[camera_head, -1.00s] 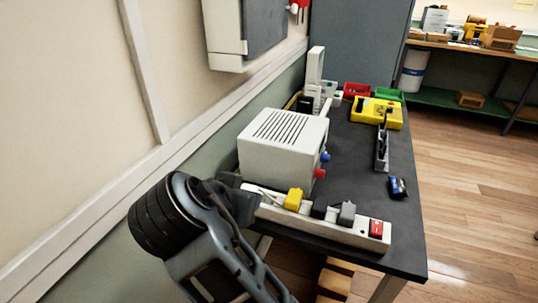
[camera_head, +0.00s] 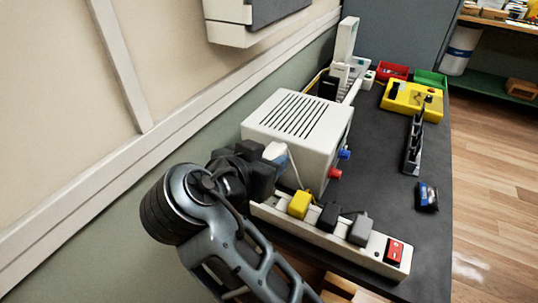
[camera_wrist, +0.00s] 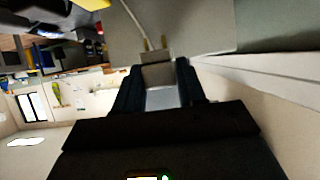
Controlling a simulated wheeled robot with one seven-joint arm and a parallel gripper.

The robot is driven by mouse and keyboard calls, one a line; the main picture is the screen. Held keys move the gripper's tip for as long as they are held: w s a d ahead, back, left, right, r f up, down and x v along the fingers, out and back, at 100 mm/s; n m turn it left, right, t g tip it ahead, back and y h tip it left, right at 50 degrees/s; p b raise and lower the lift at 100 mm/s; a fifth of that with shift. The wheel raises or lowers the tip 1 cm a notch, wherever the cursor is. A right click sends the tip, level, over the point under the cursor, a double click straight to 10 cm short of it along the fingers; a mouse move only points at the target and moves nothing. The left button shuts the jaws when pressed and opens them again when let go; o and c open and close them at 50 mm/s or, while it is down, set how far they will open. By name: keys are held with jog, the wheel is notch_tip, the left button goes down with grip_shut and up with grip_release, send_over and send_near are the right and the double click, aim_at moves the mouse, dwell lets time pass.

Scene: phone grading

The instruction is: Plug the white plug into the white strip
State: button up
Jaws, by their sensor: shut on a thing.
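The white plug (camera_head: 276,152) is between the jaws of my gripper (camera_head: 268,162), held above the left end of the strip and beside the white box. In the wrist view the plug (camera_wrist: 158,74) sits between the two dark fingers, with two brass-coloured pins at its far end and a pale cord beyond. The white strip (camera_head: 338,247) lies along the near edge of the dark table, apart from the plug. It carries a yellow plug (camera_head: 299,204), a black plug (camera_head: 328,216), a grey plug (camera_head: 361,230) and a red switch (camera_head: 395,251). My gripper partly hides the strip's left end.
The white vented box (camera_head: 298,128) stands right behind the strip, close to my gripper. A yellow device (camera_head: 411,100), a dark rack (camera_head: 413,143) and a small blue-black item (camera_head: 427,196) lie farther right. The wall is close on the left. Bare table (camera_head: 381,190) shows between box and rack.

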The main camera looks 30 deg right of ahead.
jog(key=b, duration=0.5)
send_over(267, 206)
jog(key=shift+w+d+f, duration=0.15)
jog(key=shift+f, duration=1.65)
jog(key=shift+w+d+f, duration=0.1)
jog(key=shift+w+f, duration=0.05)
jog(key=shift+f, duration=1.65)
jog(key=shift+f+b, duration=1.2)
jog(key=shift+f, duration=0.5)
